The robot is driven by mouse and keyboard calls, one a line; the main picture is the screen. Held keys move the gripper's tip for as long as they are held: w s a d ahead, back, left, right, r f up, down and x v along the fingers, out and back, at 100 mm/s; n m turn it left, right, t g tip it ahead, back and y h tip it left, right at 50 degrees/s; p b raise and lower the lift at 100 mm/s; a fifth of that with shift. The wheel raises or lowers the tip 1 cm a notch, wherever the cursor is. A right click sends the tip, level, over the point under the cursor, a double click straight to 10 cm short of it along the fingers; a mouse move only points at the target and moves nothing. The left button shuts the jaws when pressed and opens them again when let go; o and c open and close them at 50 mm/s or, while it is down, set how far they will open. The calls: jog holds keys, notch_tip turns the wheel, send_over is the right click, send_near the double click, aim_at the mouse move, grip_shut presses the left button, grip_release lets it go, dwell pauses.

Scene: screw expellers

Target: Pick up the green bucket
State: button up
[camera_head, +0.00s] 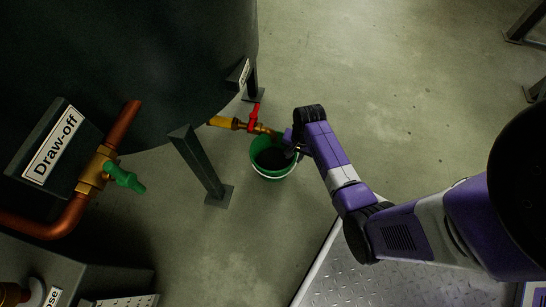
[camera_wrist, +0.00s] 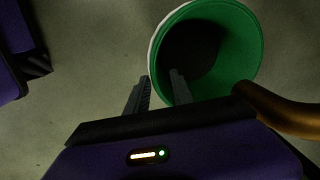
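The green bucket (camera_head: 262,171) stands on the concrete floor under a pipe outlet, its dark inside facing up in the head view. In the wrist view, the bucket (camera_wrist: 240,45) shows its green inner wall and pale rim at the top right. My gripper (camera_wrist: 161,76) is open, with one finger outside the rim and the other over the bucket's mouth, so the rim lies between them. Small gaps seem to show beside the rim; contact cannot be told. In the head view my gripper (camera_head: 291,143) is at the bucket's right side, its fingers mostly hidden.
A pipe with a red-handled valve (camera_head: 253,118) reaches over the bucket; a brown pipe (camera_wrist: 280,111) passes close to my gripper. A large dark tank (camera_head: 130,60) and its leg (camera_head: 199,165) stand left. Open floor (camera_head: 390,100) lies right, a metal plate (camera_head: 390,285) below.

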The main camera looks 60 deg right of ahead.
notch_tip(320, 180, down, 4)
jog(key=b, duration=0.3)
jog(key=shift+w+f, duration=0.15)
jog(key=shift+c, duration=0.2)
grip_shut()
dwell(0.9)
jog(key=shift+d, duration=0.1)
